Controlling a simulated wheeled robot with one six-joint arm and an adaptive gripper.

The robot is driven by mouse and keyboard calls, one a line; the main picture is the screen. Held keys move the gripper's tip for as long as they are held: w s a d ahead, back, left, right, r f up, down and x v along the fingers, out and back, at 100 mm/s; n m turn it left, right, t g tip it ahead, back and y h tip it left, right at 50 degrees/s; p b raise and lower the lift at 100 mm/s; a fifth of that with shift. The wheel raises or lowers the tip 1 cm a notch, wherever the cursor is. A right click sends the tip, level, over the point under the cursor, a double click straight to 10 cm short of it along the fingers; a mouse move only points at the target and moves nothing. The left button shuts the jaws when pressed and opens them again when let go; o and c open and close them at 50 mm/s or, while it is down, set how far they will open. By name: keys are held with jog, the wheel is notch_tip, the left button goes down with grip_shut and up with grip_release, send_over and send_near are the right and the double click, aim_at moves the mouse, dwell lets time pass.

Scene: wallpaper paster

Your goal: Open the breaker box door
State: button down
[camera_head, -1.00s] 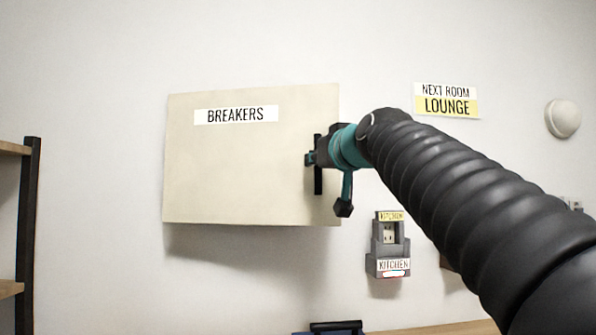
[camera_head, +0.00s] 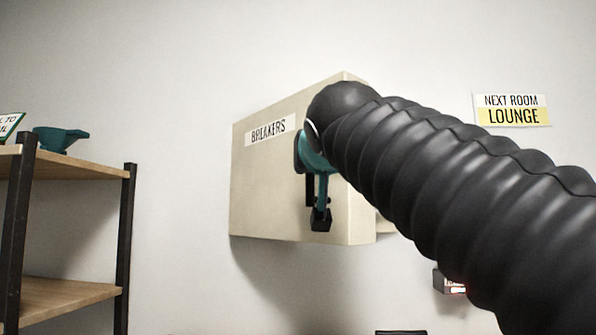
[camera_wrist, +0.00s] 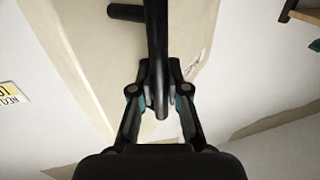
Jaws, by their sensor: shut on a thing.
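The cream breaker box door (camera_head: 265,190), labelled BREAKERS, hangs on the wall in the head view. Its right edge stands nearer to me than its left, so it looks swung partly out. A pale strip of the box (camera_head: 386,228) shows behind its right edge. The box's inside is hidden. My gripper (camera_head: 313,188) is at the door's right part, shut on the black door handle (camera_head: 310,190). In the wrist view, the fingers (camera_wrist: 160,98) close on both sides of the handle bar (camera_wrist: 157,45), with the cream door behind.
A wooden shelf (camera_head: 75,164) with black posts stands at left, holding a teal object (camera_head: 60,138). A NEXT ROOM LOUNGE sign (camera_head: 511,111) is on the wall at right. A small box (camera_head: 447,282) shows partly below my arm. Wall between shelf and door is clear.

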jog(key=shift+s+a, duration=0.25)
jog(key=shift+a, duration=0.3)
jog(key=c, duration=1.1)
grip_release()
jog(key=shift+c, duration=0.2)
jog(key=shift+s, duration=0.1)
jog(key=s, duration=1.1)
jog(key=shift+s+d, duration=0.25)
jog(key=shift+s, duration=0.15)
